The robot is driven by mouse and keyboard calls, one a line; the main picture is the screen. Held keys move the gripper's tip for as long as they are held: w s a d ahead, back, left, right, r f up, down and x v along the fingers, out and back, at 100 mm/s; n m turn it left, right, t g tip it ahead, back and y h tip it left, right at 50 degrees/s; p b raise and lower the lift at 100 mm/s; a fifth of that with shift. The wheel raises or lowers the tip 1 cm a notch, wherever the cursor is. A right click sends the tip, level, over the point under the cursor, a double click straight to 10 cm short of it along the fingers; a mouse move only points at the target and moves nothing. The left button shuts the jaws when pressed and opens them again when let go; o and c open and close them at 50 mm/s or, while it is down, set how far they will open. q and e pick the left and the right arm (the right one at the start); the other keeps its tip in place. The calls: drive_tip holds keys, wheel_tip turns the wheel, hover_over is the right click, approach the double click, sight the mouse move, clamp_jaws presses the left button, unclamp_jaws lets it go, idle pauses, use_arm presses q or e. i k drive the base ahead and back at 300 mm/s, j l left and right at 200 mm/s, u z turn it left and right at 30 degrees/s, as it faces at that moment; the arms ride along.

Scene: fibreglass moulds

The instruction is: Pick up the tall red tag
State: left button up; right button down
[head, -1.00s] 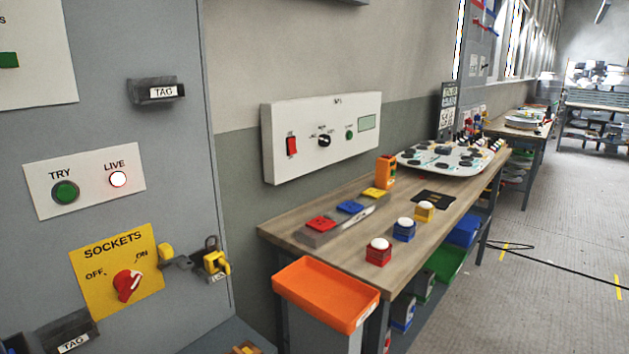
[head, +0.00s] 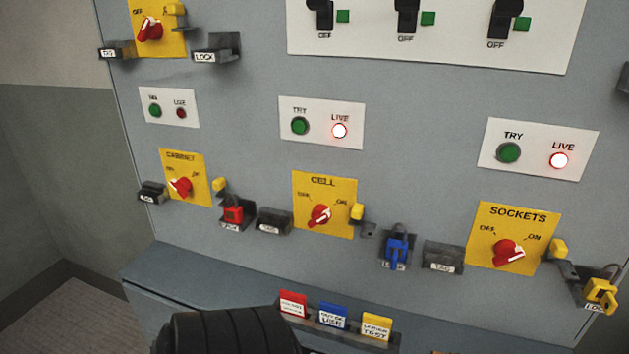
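A red tag (head: 293,303) with a white label stands upright in a dark rack (head: 350,335) at the bottom of the head view. A blue tag (head: 333,315) and a yellow tag (head: 377,326) stand to its right in the same rack. The lower part of the red tag is hidden by the rack and by a black ribbed part of my own arm close in front. Neither of my grippers shows.
A grey panel rises behind a ledge (head: 185,278). It carries yellow switch plates, including one marked CELL (head: 323,204). A red padlock (head: 232,212), a blue padlock (head: 397,250) and a yellow padlock (head: 601,294) hang from it, beside dark protruding holders.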

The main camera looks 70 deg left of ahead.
sight(293, 304)
drive_tip(key=u, duration=2.3)
